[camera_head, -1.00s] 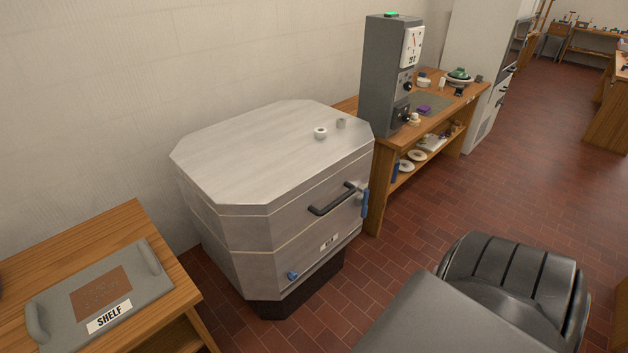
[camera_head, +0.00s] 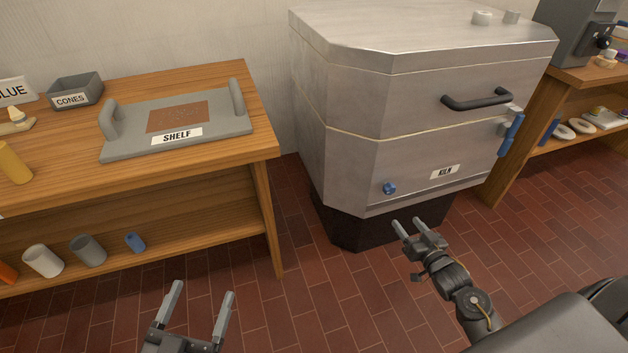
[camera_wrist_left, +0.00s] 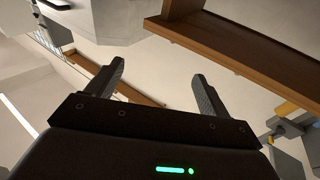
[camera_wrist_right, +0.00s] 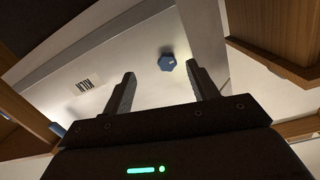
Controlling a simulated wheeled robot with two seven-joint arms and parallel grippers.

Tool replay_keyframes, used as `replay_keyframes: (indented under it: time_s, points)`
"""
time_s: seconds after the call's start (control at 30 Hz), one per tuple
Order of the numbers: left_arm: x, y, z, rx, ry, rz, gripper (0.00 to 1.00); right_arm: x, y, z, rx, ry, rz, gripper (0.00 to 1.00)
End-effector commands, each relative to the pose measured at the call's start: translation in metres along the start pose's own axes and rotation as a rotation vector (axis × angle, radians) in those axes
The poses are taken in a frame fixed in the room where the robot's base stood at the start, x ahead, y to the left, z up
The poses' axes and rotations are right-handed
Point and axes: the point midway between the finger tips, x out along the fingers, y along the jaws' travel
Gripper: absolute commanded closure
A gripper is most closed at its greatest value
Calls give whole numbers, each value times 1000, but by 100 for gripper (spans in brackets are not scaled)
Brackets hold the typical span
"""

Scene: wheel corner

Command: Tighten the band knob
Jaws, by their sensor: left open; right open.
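The band knob is a small blue knob (camera_head: 389,188) low on the front of the grey kiln (camera_head: 400,110). My right gripper (camera_head: 414,224) is open and empty, just below and to the right of the knob in the head view. In the right wrist view the knob (camera_wrist_right: 167,62) shows beyond and between the open fingers (camera_wrist_right: 160,85), apart from them. My left gripper (camera_head: 202,296) is open and empty, low in front of the wooden table. The left wrist view shows its open fingers (camera_wrist_left: 158,78) with nothing between them.
The wooden table (camera_head: 262,140) at left bears a grey shelf tray (camera_head: 225,122) and a cones box (camera_head: 75,90). A black handle (camera_head: 477,99) and a blue latch (camera_head: 512,135) stick out from the kiln. The tiled floor in front of the kiln is clear.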

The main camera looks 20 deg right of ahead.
Motion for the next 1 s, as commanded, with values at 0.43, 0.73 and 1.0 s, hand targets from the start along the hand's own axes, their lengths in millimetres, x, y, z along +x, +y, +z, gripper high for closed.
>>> replay_keyframes:
  time_s: [0.43,0.73,1.0]
  points:
    - [-13,8,-41,18,144,17,20,9,-2,-26,3,99,-40,41]
    - [-15,-3,-57,23,313,-15,20,59,-3,-29,3,99,-39,41]
    - [-23,-13,-74,32,479,-47,20,99,-5,-33,3,98,-38,41]
